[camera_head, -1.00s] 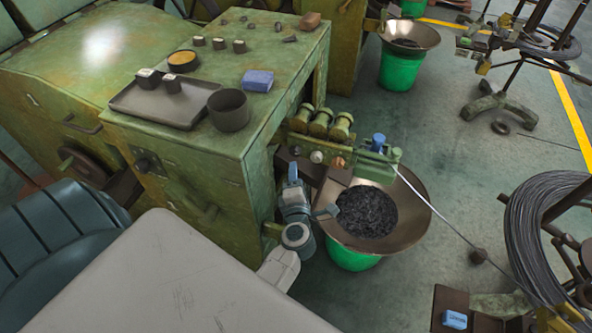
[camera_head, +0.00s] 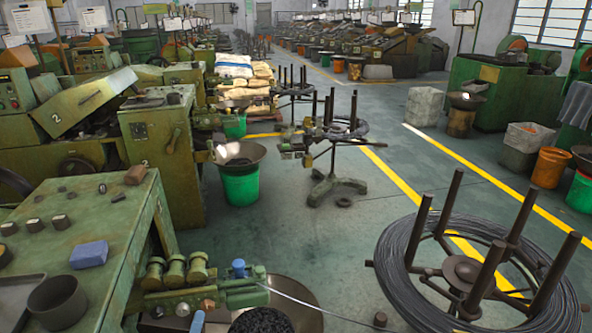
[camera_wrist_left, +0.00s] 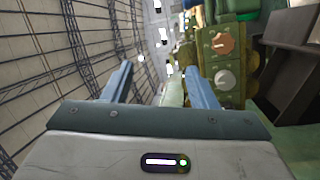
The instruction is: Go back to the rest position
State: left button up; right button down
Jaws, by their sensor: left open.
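My left gripper (camera_wrist_left: 160,84) shows in the left wrist view with its two blue fingers apart and nothing between them. In the head view only a blue tip of the left gripper (camera_head: 197,321) shows at the bottom edge, just below the front of the green machine (camera_head: 85,215). The rest of my left arm is out of that view. My right gripper is in neither view.
A funnel pan of dark pieces (camera_head: 262,322) is cut off by the bottom edge. A wire coil stand (camera_head: 400,275) fills the lower right. A blue block (camera_head: 89,254) and dark cup (camera_head: 57,302) sit on the machine top. Open floor (camera_head: 300,235) lies in the middle.

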pick_arm(q)
jog(key=s+d+f+m+g+h, duration=0.55)
jog(key=s+m+g, duration=0.3)
jog(key=m, duration=0.35)
jog(key=s+a+f+m+g+y, duration=0.35)
jog(key=s+a+g+y, duration=0.35)
jog(key=s+a, duration=0.6)
notch_tip(320, 180, down, 29)
jog(key=g, duration=0.1)
jog(key=s+a+f+n+g, duration=0.1)
jog(key=s+f, duration=1.8)
jog(key=f, duration=0.1)
jog(key=shift+a+f, duration=0.2)
jog(key=shift+a, duration=0.05)
